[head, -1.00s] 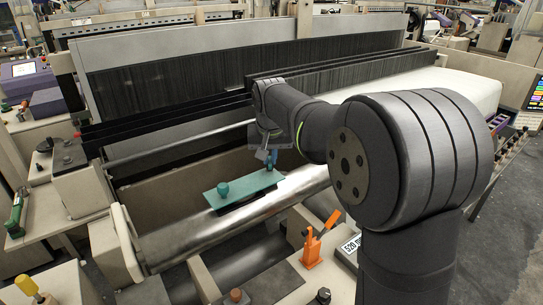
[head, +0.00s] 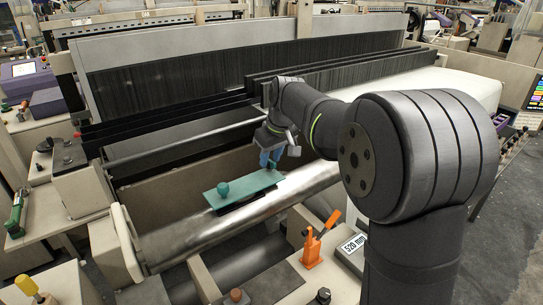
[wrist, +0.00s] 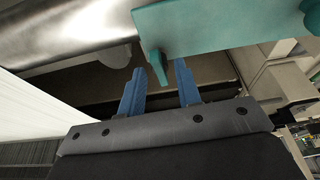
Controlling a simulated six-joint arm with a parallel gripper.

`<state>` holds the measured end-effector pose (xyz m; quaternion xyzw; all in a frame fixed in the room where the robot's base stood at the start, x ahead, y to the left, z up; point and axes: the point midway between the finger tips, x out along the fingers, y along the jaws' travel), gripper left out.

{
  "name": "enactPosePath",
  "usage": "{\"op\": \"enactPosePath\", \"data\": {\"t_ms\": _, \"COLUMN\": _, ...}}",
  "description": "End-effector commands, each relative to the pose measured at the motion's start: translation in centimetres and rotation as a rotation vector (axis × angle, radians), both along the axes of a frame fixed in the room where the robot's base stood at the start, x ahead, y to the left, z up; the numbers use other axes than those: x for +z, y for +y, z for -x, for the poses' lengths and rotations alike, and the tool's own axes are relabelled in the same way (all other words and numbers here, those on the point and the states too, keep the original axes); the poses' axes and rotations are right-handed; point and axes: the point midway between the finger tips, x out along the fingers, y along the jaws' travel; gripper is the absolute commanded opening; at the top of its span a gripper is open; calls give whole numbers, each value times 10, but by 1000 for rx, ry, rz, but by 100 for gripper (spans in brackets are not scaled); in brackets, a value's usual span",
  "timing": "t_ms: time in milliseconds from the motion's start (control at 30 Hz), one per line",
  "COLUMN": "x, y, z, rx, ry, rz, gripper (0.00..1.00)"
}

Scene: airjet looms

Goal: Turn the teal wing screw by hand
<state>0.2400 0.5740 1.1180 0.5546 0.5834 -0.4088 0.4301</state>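In the wrist view the plate (wrist: 215,25) fills the top right. The teal wing screw (wrist: 158,66) juts from the plate's near corner. My gripper (wrist: 160,70) is open, with two blue fingers spread apart. The wing screw shows between the fingertips with a gap on either side. I cannot tell how deep it sits between them. In the head view my gripper (head: 270,158) is at the plate's right end and hides the wing screw.
The silver roller (head: 200,236) runs across the loom front. Dark loom bars (head: 180,124) and white fabric (head: 470,88) lie behind. An orange lever (head: 312,246) stands in front, by a label reading 520 mm (head: 354,244).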

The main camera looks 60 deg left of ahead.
Motion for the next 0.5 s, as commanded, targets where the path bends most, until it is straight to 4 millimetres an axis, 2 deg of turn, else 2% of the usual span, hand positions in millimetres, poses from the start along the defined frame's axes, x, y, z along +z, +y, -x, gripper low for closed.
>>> {"op": "enactPosePath", "data": {"t_ms": 167, "x": 9, "y": 1, "z": 0, "rx": 0, "ry": -1, "rz": -2, "gripper": 31}}
{"op": "enactPosePath", "data": {"t_ms": 500, "x": 43, "y": 0, "z": 0, "rx": 0, "ry": -1, "rz": -1, "gripper": 31}}
